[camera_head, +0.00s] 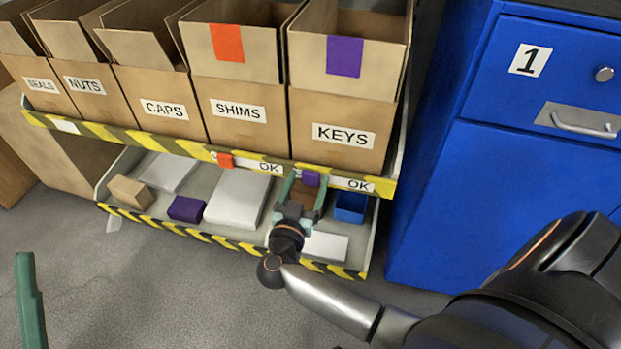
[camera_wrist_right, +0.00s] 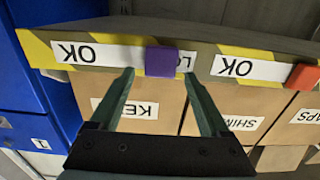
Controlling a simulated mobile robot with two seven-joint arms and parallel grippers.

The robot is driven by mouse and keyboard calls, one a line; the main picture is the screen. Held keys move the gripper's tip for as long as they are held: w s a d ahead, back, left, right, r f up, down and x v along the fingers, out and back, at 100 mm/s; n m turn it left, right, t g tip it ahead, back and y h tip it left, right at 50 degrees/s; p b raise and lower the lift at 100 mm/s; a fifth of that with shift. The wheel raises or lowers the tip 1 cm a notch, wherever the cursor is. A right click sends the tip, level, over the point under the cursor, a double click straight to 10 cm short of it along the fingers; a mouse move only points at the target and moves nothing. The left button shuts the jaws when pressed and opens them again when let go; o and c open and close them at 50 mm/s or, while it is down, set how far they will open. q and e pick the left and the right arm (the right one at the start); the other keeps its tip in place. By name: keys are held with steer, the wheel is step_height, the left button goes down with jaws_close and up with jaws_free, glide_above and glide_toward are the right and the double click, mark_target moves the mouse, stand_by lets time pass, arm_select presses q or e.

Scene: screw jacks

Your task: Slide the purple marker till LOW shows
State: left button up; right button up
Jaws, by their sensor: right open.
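The purple marker (camera_head: 311,178) is a small block on the yellow-black shelf edge below the KEYS box. It also shows in the right wrist view (camera_wrist_right: 160,61), where the picture is upside down. Its strip shows OK (camera_head: 358,185) to the right of it in the head view. Part of a word, seemingly LO, shows beside the marker in the wrist view; the rest is covered. My right gripper (camera_head: 302,190) is open, its fingertips (camera_wrist_right: 158,75) one at each side of the marker, with small gaps apparent. My left gripper (camera_head: 30,300) shows only one green finger at the left edge.
An orange marker (camera_head: 225,160) sits on the same edge with its own OK strip. Open cardboard boxes, including KEYS (camera_head: 344,133) and SHIMS (camera_head: 238,111), stand above. The lower shelf holds a purple box (camera_head: 186,209) and a blue bin (camera_head: 350,207). A blue cabinet (camera_head: 440,200) stands right.

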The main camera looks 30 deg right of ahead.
steer(key=shift+w+d, duration=0.15)
steer(key=shift+d, duration=0.05)
jaws_close()
stand_by(0.7)
stand_by(0.8)
